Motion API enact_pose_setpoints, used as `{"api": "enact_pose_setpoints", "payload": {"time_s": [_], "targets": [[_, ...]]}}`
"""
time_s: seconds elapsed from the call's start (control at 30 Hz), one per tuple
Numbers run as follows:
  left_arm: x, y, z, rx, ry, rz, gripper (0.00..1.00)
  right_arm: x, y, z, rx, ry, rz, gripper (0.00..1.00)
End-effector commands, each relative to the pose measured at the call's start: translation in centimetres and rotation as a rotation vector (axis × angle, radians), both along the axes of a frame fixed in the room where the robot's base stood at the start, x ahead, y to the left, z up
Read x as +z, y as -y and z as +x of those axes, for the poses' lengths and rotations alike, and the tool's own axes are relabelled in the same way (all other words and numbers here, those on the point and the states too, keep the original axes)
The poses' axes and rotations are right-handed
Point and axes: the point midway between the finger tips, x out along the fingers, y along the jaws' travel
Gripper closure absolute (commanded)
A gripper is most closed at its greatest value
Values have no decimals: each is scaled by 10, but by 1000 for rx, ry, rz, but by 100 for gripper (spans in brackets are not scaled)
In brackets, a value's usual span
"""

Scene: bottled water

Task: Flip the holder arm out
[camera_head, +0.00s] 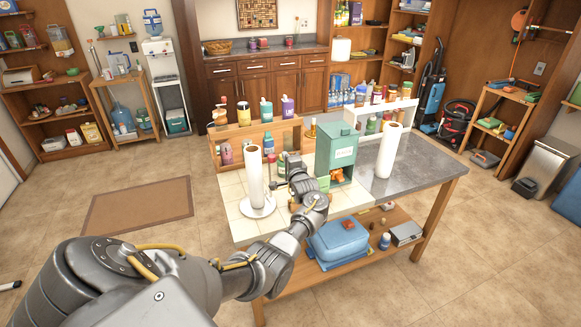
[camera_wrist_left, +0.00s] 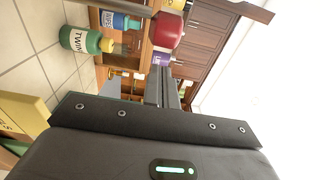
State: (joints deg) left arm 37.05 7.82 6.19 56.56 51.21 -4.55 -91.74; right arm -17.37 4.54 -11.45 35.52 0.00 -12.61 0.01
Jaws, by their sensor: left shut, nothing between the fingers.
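A white paper towel roll (camera_head: 255,172) stands upright on a round base (camera_head: 257,207) on the tiled part of the worktop. My left arm reaches in from the left, and my left gripper (camera_head: 284,164) is just right of this roll, above the worktop. In the left wrist view its fingers (camera_wrist_left: 166,88) are together and empty. A gap to the fingers is hard to judge. My right gripper is out of view.
A green box dispenser (camera_head: 337,150) stands close right of the gripper. A second white roll (camera_head: 388,150) stands further right. A wooden rack (camera_head: 250,135) with bottles is behind. A green twine bottle (camera_wrist_left: 80,40) shows in the wrist view. The grey counter at right (camera_head: 425,170) is clear.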

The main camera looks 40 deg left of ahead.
Motion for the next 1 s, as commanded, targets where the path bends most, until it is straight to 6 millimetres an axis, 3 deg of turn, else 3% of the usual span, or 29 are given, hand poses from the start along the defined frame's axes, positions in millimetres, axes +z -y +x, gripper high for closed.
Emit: {"api": "enact_pose_setpoints", "payload": {"time_s": [0.1, 0.4, 1.0], "targets": [[-1, -12, -9, 40, -1, 0, 100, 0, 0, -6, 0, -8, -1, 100], [-1, -8, -5, 30, 0, -1, 100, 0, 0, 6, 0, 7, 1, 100], [-1, -8, -5, 29, 0, -1, 100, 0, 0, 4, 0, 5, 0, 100]]}}
